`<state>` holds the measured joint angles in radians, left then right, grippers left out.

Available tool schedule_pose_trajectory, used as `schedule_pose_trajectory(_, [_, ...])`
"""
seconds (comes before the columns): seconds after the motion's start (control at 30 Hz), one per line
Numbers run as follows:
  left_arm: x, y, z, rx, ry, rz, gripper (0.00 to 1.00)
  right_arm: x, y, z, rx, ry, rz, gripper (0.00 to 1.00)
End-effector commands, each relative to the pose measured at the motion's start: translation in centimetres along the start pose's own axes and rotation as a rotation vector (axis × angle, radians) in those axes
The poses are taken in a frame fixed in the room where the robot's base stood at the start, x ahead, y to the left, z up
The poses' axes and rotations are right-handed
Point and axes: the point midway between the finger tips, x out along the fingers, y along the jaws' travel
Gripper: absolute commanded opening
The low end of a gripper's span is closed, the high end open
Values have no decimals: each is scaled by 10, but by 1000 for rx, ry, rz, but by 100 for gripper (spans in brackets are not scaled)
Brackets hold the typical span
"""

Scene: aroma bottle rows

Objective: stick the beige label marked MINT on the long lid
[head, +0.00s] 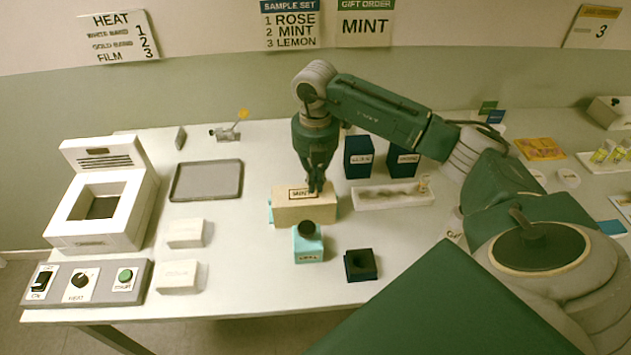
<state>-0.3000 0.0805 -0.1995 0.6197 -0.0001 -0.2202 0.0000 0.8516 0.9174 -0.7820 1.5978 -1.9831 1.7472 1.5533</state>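A long beige lid (305,212) covers a box near the middle of the table, with a bit of teal showing at its left end. A beige label marked MINT (301,194) with a dark border shows at the top of the lid. I cannot tell whether it is stuck down or held just above. My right gripper (316,188) points down, its fingertips close together at the label's right end. Whether they grip the label or only touch it is not clear. My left gripper is out of view.
A teal block with a dark round top (308,243) and a dark open block (360,265) stand in front. Two dark blue boxes (358,157) and a white tray (380,197) are behind right. A grey tray (207,181) and a white heating machine (105,200) are left.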

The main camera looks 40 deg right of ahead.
Motion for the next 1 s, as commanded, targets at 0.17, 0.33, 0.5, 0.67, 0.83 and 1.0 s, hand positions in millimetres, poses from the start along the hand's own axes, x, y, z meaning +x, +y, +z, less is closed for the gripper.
schedule_pose_trajectory(0.17, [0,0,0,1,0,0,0,2,-1,-1,-1,2,-4,0])
schedule_pose_trajectory(0.33, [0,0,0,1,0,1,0,2,-1,-1,-1,2,-4,25])
schedule_pose_trajectory(0.5, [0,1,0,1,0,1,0,2,-1,-1,-1,2,-3,27])
schedule_pose_trajectory(0.67, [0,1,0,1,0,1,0,1,-1,-1,-1,2,-3,27])
schedule_pose_trajectory(0.83, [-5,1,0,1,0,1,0,-6,0,-1,-1,1,-2,27])
schedule_pose_trajectory(1.0, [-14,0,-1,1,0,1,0,-19,0,0,-1,1,-1,27])
